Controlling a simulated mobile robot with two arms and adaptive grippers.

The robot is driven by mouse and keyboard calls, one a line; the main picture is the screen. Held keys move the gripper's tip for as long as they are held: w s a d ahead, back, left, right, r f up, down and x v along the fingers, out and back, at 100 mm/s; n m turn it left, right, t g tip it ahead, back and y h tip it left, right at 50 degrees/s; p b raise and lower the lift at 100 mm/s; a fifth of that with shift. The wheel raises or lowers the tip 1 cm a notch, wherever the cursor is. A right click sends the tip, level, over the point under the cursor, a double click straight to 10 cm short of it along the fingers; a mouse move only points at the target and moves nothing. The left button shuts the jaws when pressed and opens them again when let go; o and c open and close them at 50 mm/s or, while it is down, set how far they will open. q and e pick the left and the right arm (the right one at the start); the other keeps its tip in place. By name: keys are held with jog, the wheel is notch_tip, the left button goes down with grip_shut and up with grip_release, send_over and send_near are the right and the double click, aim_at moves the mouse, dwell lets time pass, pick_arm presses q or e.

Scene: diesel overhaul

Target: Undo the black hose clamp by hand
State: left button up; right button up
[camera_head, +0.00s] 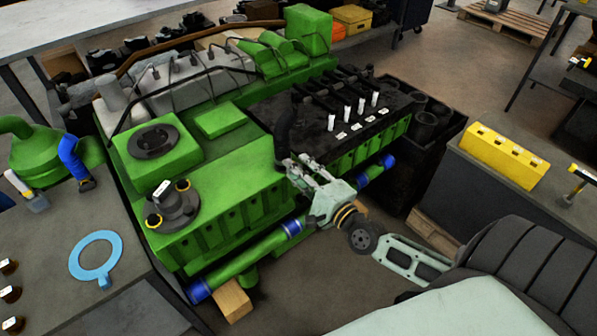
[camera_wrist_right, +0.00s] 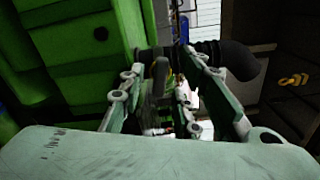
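In the right wrist view the hose (camera_wrist_right: 240,62) runs across behind the fingers and bends at the right. A dark, narrow part (camera_wrist_right: 160,78), possibly the black hose clamp, shows between the fingers; its details are too dark to tell. My right gripper (camera_head: 298,164) is at the engine's front side, low on the hose. In the right wrist view its fingers (camera_wrist_right: 164,52) stand apart around the dark part; contact cannot be told. My left gripper is not in view.
The green engine (camera_head: 240,170) fills the middle. A green pipe with blue ends (camera_head: 260,250) runs along its front, near a wooden block (camera_head: 232,300). A grey bench with a yellow block (camera_head: 503,155) stands right; a left bench carries a blue ring (camera_head: 84,272).

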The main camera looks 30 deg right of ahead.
grip_shut()
jog(key=shift+r, duration=0.1)
dwell(0.4)
